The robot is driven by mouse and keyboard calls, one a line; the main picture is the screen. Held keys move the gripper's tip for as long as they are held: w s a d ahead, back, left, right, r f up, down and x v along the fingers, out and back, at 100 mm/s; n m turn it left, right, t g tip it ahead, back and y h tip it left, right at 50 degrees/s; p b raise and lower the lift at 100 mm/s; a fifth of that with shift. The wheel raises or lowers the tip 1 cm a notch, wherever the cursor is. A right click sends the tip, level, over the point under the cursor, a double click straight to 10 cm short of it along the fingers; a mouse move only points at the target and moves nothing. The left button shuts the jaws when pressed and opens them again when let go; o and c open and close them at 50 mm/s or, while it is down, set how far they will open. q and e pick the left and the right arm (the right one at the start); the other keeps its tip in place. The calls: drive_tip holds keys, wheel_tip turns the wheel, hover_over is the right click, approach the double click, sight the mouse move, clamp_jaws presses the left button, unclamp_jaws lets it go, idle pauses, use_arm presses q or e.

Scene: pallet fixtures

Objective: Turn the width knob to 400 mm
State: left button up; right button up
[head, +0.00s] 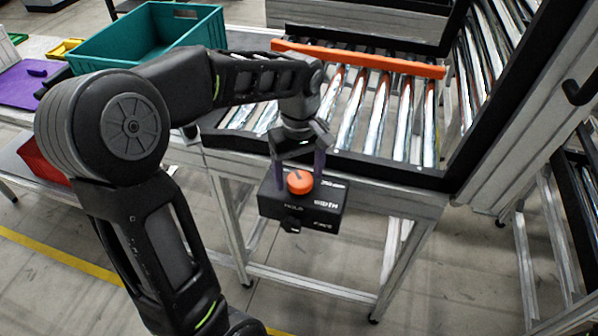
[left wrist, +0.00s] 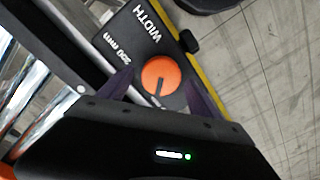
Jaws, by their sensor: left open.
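The width knob (head: 299,182) is a round orange knob on a black box (head: 272,206) fixed at the front of the roller conveyor. In the left wrist view the knob (left wrist: 161,75) has a dark pointer line, and the box reads "WIDTH" with a small mm marking too blurred to read surely. My left gripper (head: 299,176) is open and points down over the box, its purple fingers on either side of the knob. In the left wrist view the fingers also flank the knob; I cannot tell whether they touch it.
An orange guide bar (head: 360,59) lies across the shiny rollers (head: 354,108) behind my gripper. A teal bin (head: 150,38), a purple mat (head: 22,84) and a red bin (head: 42,161) are at the left. A black frame post (head: 515,95) rises at the right.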

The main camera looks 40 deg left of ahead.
sight(299, 177)
use_arm(q)
wheel_tip(299, 177, up, 8)
drive_tip(key=shift+f, duration=0.1)
idle(0.4)
idle(0.5)
